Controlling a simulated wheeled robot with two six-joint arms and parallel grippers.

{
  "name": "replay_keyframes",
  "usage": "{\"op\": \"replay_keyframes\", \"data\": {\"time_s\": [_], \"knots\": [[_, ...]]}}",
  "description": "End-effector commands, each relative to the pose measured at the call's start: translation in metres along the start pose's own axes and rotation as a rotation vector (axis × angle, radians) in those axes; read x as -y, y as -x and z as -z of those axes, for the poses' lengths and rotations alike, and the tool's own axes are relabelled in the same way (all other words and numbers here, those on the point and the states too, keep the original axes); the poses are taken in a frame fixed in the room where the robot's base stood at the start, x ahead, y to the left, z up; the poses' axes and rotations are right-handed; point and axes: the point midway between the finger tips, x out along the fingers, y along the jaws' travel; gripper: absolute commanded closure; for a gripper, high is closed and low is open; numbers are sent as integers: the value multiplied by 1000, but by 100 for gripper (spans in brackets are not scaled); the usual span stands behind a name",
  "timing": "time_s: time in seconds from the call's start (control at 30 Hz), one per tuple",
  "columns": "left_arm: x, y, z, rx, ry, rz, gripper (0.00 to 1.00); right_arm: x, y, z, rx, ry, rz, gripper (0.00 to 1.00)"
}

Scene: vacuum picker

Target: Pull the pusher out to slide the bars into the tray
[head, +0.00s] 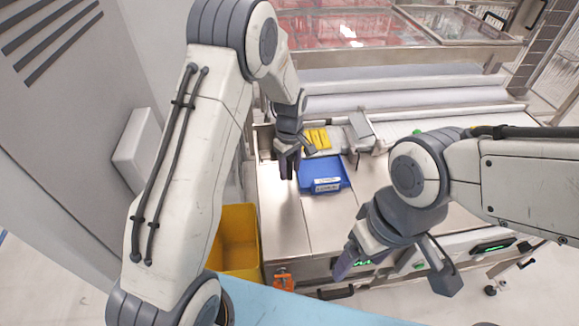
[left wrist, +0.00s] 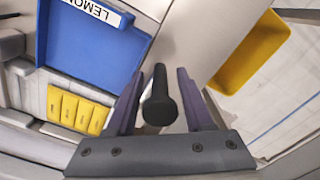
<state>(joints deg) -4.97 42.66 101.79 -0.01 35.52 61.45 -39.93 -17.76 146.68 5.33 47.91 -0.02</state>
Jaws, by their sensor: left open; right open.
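The blue tray (head: 325,187) sits on the steel worktop, its label facing the front; in the left wrist view the tray (left wrist: 90,45) looks empty and its label reads "LEMO...". Several yellow bars (head: 318,138) lie side by side just behind it, and they also show in the left wrist view (left wrist: 75,108). My left gripper (head: 289,165) is open, pointing down at the tray's left side. A black rounded knob (left wrist: 160,105), seemingly the pusher's handle, stands between its purple fingers with gaps on both sides. My right gripper (head: 397,270) is open and empty at the front right.
A yellow bin (head: 238,240) stands below the worktop's left front edge. A grey metal bracket (head: 361,127) stands right of the bars. The worktop (head: 285,215) in front of the tray is clear. A grey cabinet wall closes off the left.

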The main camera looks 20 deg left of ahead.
Motion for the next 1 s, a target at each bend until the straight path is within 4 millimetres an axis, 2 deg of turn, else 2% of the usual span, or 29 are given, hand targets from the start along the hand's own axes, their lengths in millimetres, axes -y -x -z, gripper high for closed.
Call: {"op": "replay_keyframes", "data": {"time_s": [0.17, 0.23, 0.3, 0.33, 1.0], "knots": [[0, 0, 0, 0, 0, 0, 48, 0, 0, 0, 0, 0, 0, 20], [0, 0, 0, 0, 0, 0, 67, 0, 0, 0, 0, 0, 0, 20], [0, 0, 0, 0, 0, 0, 94, 0, 0, 0, 0, 0, 0, 20], [0, 0, 0, 0, 0, 0, 100, 0, 0, 0, 0, 0, 0, 20], [0, 1, 0, 0, 1, 0, 100, 0, 0, 0, 0, 0, 0, 20]]}}
